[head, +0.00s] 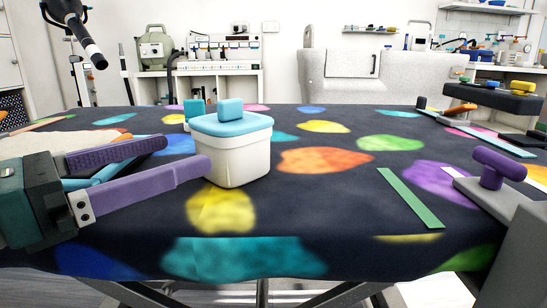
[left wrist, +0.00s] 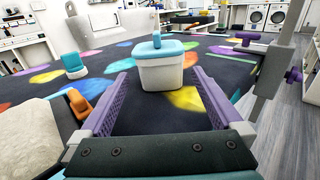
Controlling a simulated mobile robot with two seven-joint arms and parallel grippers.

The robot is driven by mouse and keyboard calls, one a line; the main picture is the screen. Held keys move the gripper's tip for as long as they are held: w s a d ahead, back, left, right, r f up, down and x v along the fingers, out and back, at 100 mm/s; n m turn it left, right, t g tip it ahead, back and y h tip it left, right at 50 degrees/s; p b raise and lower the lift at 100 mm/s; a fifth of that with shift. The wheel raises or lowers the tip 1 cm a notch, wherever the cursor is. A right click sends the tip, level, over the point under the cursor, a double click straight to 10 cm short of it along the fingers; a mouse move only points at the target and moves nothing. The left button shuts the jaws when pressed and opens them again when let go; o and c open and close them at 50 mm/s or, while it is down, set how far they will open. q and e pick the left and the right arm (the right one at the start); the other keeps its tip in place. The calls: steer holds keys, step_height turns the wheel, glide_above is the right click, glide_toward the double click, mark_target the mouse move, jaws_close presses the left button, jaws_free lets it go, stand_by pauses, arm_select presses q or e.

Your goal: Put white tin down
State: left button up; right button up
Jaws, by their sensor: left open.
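The white tin (head: 237,160) has a blue lid with a blue knob on top. It stands upright on the dark, colour-spotted table (head: 330,205), and it also shows in the left wrist view (left wrist: 160,75). My left gripper (head: 187,155) is open, with its purple fingers pointing at the tin. In the left wrist view the tin is straight ahead, at the fingertips and centred between them. In the head view the near fingertip overlaps the tin's left edge; I cannot tell whether it touches. My right gripper is not in view.
A pale fluffy pad (left wrist: 42,135) and an orange piece (left wrist: 80,104) lie left of the gripper. A blue item (left wrist: 73,65) stands farther left. A green strip (head: 410,197) and a grey clamp with a purple knob (head: 490,168) are at the right. The table's middle is clear.

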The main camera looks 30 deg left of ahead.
arm_select(q)
steer(key=shift+v, duration=1.35)
